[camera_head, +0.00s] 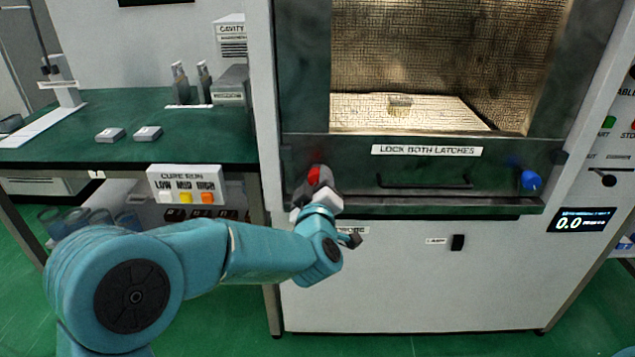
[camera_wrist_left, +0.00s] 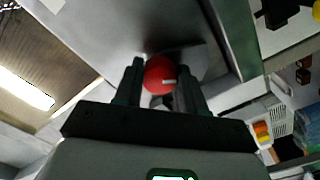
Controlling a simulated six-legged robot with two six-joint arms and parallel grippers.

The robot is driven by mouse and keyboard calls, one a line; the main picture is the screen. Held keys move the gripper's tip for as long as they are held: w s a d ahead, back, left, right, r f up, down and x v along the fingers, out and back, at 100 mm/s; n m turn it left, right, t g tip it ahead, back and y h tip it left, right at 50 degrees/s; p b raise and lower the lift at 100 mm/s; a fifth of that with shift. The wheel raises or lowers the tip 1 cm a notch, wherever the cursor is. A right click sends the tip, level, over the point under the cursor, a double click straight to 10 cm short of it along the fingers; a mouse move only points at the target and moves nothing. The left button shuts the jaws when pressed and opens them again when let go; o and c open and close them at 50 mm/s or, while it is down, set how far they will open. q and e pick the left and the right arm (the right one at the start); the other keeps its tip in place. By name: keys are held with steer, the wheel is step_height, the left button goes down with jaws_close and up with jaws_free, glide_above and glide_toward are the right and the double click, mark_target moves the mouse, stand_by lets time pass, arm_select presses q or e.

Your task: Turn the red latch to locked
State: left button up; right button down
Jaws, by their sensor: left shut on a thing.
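The red latch (camera_head: 314,175) is at the left end of the dark green door frame, under the microwave window. The gripper partly hides the latch in the head view. The blue latch (camera_head: 531,180) is at the right end of the same frame. My right gripper is not in view.
A label reading "LOCK BOTH LATCHES" (camera_head: 423,150) is above a dark door handle (camera_head: 425,181). A box with white, yellow and orange buttons (camera_head: 187,184) is left of the cabinet, at the green bench (camera_head: 60,150). A display (camera_head: 582,221) reads 0.0.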

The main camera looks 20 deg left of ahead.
arm_select(q)
steer(key=shift+m, duration=0.3)
steer(key=m+p, duration=0.2)
steer(key=m, duration=0.1)
steer(key=shift+m, duration=0.4)
steer(key=m+p, duration=0.2)
steer(key=m, duration=0.2)
steer(key=m+p, duration=0.2)
steer(key=m, duration=0.3)
steer(key=m+p, duration=0.1)
steer(key=m, duration=0.3)
steer(key=shift+a+p, duration=0.1)
steer(key=shift+p, duration=0.2)
steer(key=shift+m, duration=0.3)
steer(key=o, duration=1.1)
steer(key=shift+s, duration=0.1)
